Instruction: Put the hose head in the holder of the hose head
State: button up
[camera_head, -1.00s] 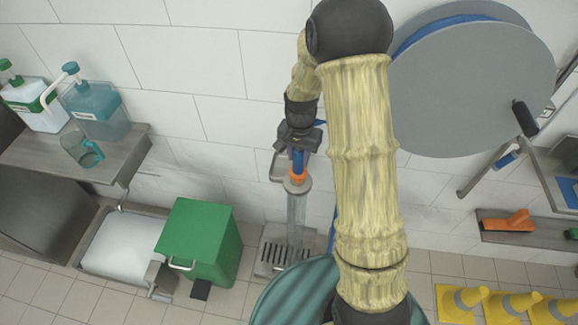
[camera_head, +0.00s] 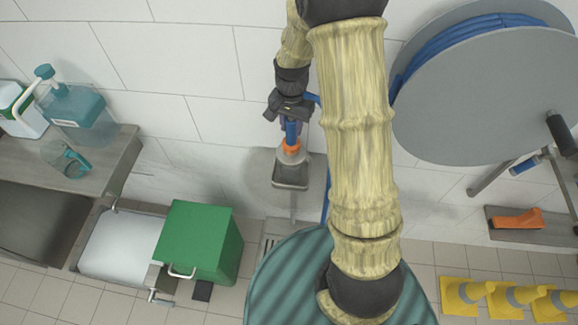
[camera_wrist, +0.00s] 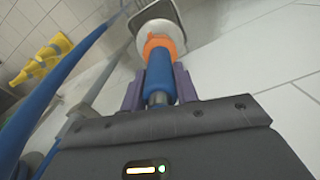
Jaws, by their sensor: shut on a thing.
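The hose head (camera_head: 292,134) is blue with an orange ring and a pale round nozzle end pointing down. It also shows in the wrist view (camera_wrist: 160,72). My gripper (camera_head: 291,118) is shut on its blue body; purple fingers flank it in the wrist view. The holder (camera_head: 291,183), a grey metal bracket by the wall, is directly below the nozzle in the head view. In the wrist view its rim (camera_wrist: 173,10) lies beyond the nozzle. The nozzle overlaps the holder in both views; I cannot tell whether they touch.
The blue hose (camera_wrist: 35,112) runs beside my gripper. A grey hose reel (camera_head: 480,100) is at the right. A green bin (camera_head: 200,240) stands lower left, near a shelf (camera_head: 110,175) with bottles. A striped green round thing (camera_head: 280,285) lies below my arm. Yellow cones (camera_head: 465,295) are lower right.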

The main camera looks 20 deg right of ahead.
aim_at(292, 148)
jog(key=shift+s+d+f, duration=0.1)
jog(key=shift+s+d, duration=0.05)
jog(key=shift+s, duration=0.2)
jog(key=shift+w+f+p, duration=0.15)
jog(key=shift+f+p, duration=0.3)
jog(key=shift+f, duration=2.4)
jog(key=shift+f+p, duration=0.4)
jog(key=shift+f, duration=1.6)
jog(key=shift+f, duration=0.2)
jog(key=o, duration=1)
jog(key=shift+r, duration=0.1)
